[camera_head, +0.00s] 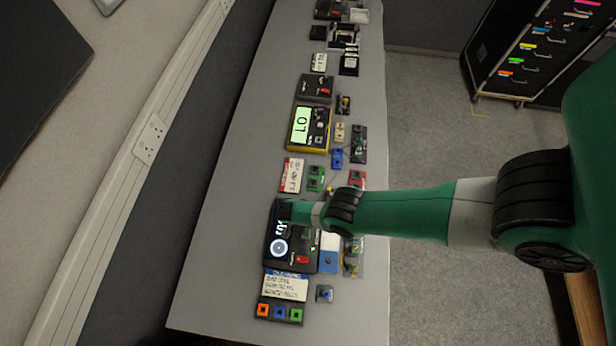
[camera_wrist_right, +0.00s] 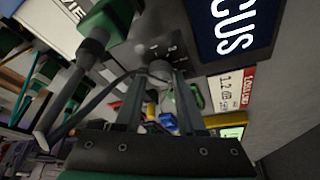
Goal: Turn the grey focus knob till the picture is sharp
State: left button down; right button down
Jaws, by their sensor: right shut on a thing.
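A black device (camera_head: 305,262) lies near the front of the long grey table in the head view. Its dark screen (camera_head: 281,232) shows white lettering and a pale round shape; I cannot tell how sharp this picture is. In the right wrist view the screen (camera_wrist_right: 232,28) shows large white letters ending in "CUS", cut off by the frame. My right gripper (camera_wrist_right: 161,77) is shut on the grey focus knob (camera_wrist_right: 159,68), one finger on each side. In the head view my right arm hides the knob and fingertips. My left gripper is not in view.
A label card (camera_head: 286,286) and a block with orange, blue and green squares (camera_head: 279,312) lie in front of the device. A yellow-edged unit reading "LO" (camera_head: 309,128) and several small modules lie farther back. The table's left strip (camera_head: 225,240) is bare.

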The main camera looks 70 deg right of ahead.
jog(key=c, duration=0.5)
grip_release()
jog(key=p+v, duration=0.9)
jog(key=v, duration=0.2)
jog(key=shift+a+r+p, duration=0.15)
jog(key=shift+r+p, duration=0.15)
jog(key=shift+p, duration=0.05)
